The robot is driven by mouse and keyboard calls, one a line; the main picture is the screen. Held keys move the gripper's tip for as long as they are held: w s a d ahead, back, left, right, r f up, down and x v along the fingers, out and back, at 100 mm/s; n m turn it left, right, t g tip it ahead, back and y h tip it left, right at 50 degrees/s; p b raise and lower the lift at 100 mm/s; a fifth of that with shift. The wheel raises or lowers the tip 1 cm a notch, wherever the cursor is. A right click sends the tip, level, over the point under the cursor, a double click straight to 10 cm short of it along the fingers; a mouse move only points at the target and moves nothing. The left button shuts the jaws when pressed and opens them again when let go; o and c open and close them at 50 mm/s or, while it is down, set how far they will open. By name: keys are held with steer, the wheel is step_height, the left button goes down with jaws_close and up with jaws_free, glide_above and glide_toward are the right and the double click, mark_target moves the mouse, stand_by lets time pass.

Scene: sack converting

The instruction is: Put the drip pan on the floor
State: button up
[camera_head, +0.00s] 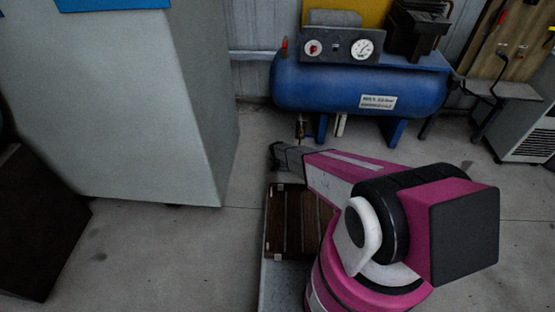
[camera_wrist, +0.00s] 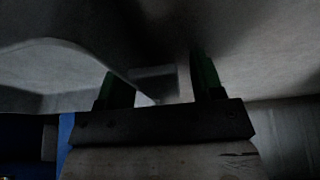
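My gripper (camera_wrist: 163,85) shows in the wrist view as two dark green fingers standing apart on a black bar. A smooth grey surface with a curved edge fills much of the upper part of that view, close in front of the fingers. A paler grey patch shows between the fingers. I cannot tell whether the grey surface is the drip pan, or whether the fingers touch it. In the head view my gripper (camera_head: 280,157) is a small dark shape at the far end of my pink arm, low in front of the blue tank. No drip pan can be made out there.
A blue compressor tank (camera_head: 350,88) with gauges stands on legs at the back wall, with a small drain fitting (camera_head: 301,128) underneath. A large grey cabinet (camera_head: 130,100) stands left. A brown slatted box (camera_head: 285,220) lies below my arm.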

steer(key=s+d+r+g, duration=0.1)
steer(key=s+d+r, duration=0.35)
steer(key=r, duration=0.65)
steer(key=s+d+r, duration=0.4)
steer(key=s+r, duration=0.1)
steer(key=r, duration=0.5)
steer(key=s+d+r+g, duration=0.1)
steer(key=s+d+r, duration=0.35)
steer(key=r, duration=0.65)
steer(key=s+d+r+g, duration=0.1)
steer(key=s+d+r, duration=0.4)
steer(key=s+r, duration=0.5)
steer(key=s+d+r+g, duration=0.1)
steer(key=s+d+r, duration=0.4)
steer(key=s+r, duration=0.5)
step_height(320, 180, up, 2)
steer(key=shift+d+g, duration=0.25)
steer(key=shift+g, duration=0.05)
